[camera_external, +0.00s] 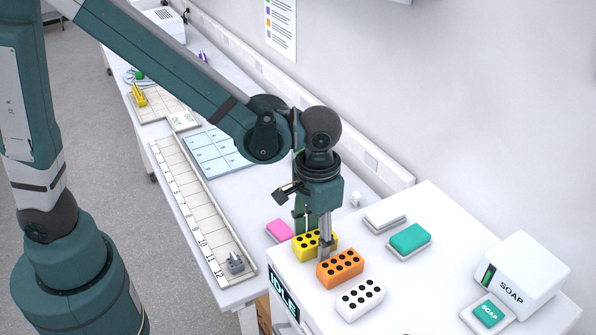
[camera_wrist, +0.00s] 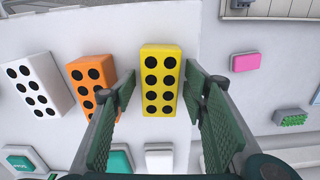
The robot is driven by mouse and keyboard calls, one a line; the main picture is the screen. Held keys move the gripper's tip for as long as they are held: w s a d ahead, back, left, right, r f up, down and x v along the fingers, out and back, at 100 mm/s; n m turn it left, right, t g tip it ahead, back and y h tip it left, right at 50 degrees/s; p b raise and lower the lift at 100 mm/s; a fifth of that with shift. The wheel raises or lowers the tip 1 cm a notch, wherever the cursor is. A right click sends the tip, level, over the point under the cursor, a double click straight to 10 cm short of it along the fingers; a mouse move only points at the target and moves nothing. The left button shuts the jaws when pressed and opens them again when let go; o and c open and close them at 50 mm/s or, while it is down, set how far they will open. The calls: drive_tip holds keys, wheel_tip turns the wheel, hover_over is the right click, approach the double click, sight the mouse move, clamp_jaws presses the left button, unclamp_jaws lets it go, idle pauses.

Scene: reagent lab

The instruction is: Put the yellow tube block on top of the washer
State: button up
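The yellow tube block (camera_external: 301,245), with black round holes in its top, sits on the white top of the washer (camera_external: 425,285), near its back left edge. The washer has a dark panel reading IDLE (camera_external: 284,294). My gripper (camera_external: 313,240) points down with its fingers on either side of the yellow block. In the wrist view the yellow block (camera_wrist: 161,80) lies between the open fingers (camera_wrist: 160,90), with a gap showing on each side. One finger covers part of the block in the external view.
An orange block (camera_external: 340,267) and a white block (camera_external: 361,298) stand beside the yellow one on the washer. Teal and white pads (camera_external: 410,238) and a soap box (camera_external: 523,273) are farther right. A pink piece (camera_external: 280,231) and a numbered rack (camera_external: 200,215) are on the lower bench.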

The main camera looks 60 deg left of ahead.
sight(315, 237)
drive_tip(key=shift+r, duration=0.15)
wheel_tip(315, 237, up, 12)
drive_tip(key=shift+b, duration=0.45)
idle(0.6)
drive_tip(key=shift+a, duration=0.1)
idle(0.6)
drive_tip(key=s+a+r+t, duration=0.1)
drive_tip(key=s+a+t, duration=0.2)
drive_tip(key=a, duration=1.1)
drive_tip(key=s+a+r+t, duration=0.1)
drive_tip(key=s+a+t, duration=0.3)
drive_tip(key=s+a, duration=0.6)
drive_tip(key=a, duration=0.3)
drive_tip(key=shift+a+n, duration=0.4)
